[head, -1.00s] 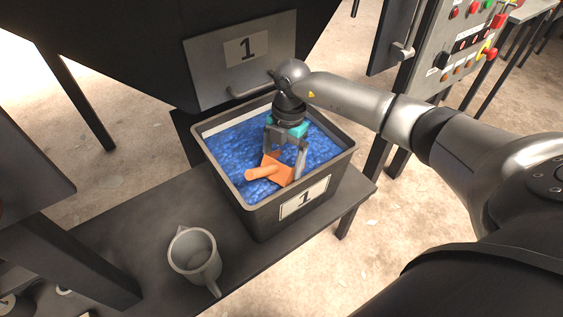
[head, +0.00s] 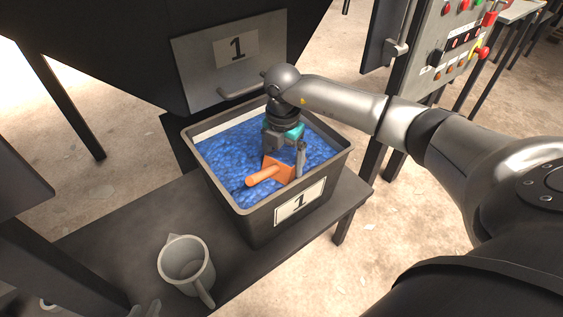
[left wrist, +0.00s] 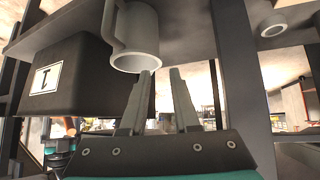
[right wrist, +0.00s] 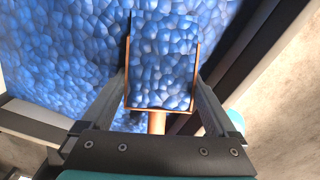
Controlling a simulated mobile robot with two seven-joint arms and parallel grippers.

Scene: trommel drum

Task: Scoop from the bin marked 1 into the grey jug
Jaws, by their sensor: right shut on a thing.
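The black bin marked 1 (head: 262,228) stands on the bench, holding blue pellets (head: 228,158). My right gripper (head: 284,160) is shut on the orange scoop (head: 264,176), low in the bin. In the right wrist view the scoop (right wrist: 157,122) lies between the fingers (right wrist: 162,88), with blue pellets within its edges. The grey jug (head: 186,264) stands upright on the bench, left of the bin, its handle toward the front. My left gripper (head: 146,308) is at the bottom edge, near the jug. In the left wrist view its fingers (left wrist: 161,74) are apart and empty, below the jug (left wrist: 139,35).
The grey chute door marked 1 (head: 228,62) is behind the bin. A control panel (head: 462,42) with coloured buttons stands at the back right. The dark bench (head: 120,225) is clear left of the jug.

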